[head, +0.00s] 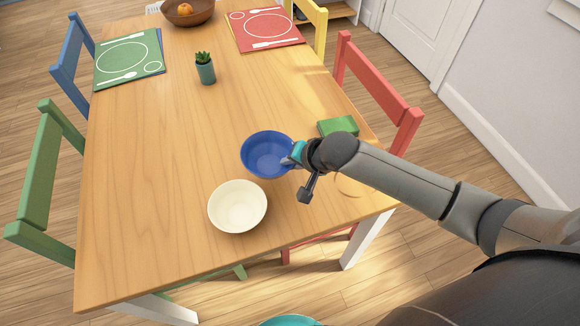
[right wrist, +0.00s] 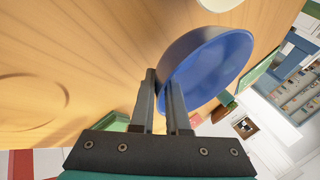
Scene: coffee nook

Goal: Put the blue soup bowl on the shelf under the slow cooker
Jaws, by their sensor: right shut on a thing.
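The blue soup bowl (head: 266,157) is at the right part of the wooden table, just behind a cream bowl (head: 238,207). My right gripper (head: 293,158) is at the blue bowl's right rim. In the right wrist view, the fingers (right wrist: 162,105) are shut with the rim of the blue bowl (right wrist: 212,72) between them. Whether the bowl touches the table or is lifted a little, I cannot tell. The slow cooker and the shelf under it are not recognizable in either view. My left gripper is not in view.
A green block-like item (head: 338,126) lies right of the blue bowl. A potted plant (head: 205,68), placemats (head: 128,60) and a brown fruit bowl (head: 188,12) are farther back. Coloured chairs, one red (head: 375,85), surround the table (head: 150,200). The table's left front is clear.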

